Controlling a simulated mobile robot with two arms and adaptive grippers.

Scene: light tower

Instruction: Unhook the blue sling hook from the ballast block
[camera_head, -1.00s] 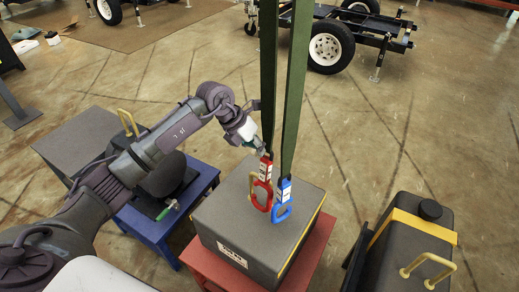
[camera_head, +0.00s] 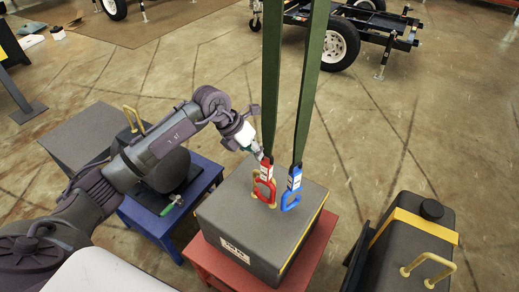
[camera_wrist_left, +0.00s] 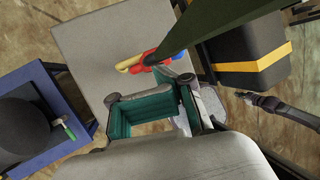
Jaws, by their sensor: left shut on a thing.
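The ballast block (camera_head: 235,215) is a grey box with a yellow handle (camera_head: 256,184) on top; its top also shows in the left wrist view (camera_wrist_left: 90,40). The red sling hook (camera_head: 264,188) overlaps the handle in the head view. The blue sling hook (camera_head: 291,196) hangs just right of it, over the block's top, apart from the handle in this view. My left gripper (camera_head: 261,155) is at the red hook's top end and shut on it; its contact is partly hidden. A dark jointed shape (camera_wrist_left: 268,104) in the left wrist view may be my right gripper; its jaws are unclear.
Two green straps (camera_head: 309,90) run up from the hooks. The block stands on a red table (camera_head: 318,250). A blue table (camera_head: 150,222) with a dark rounded weight is left. A dark box with a yellow strap (camera_head: 410,226) stands right. A wheeled trailer (camera_head: 335,42) is behind.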

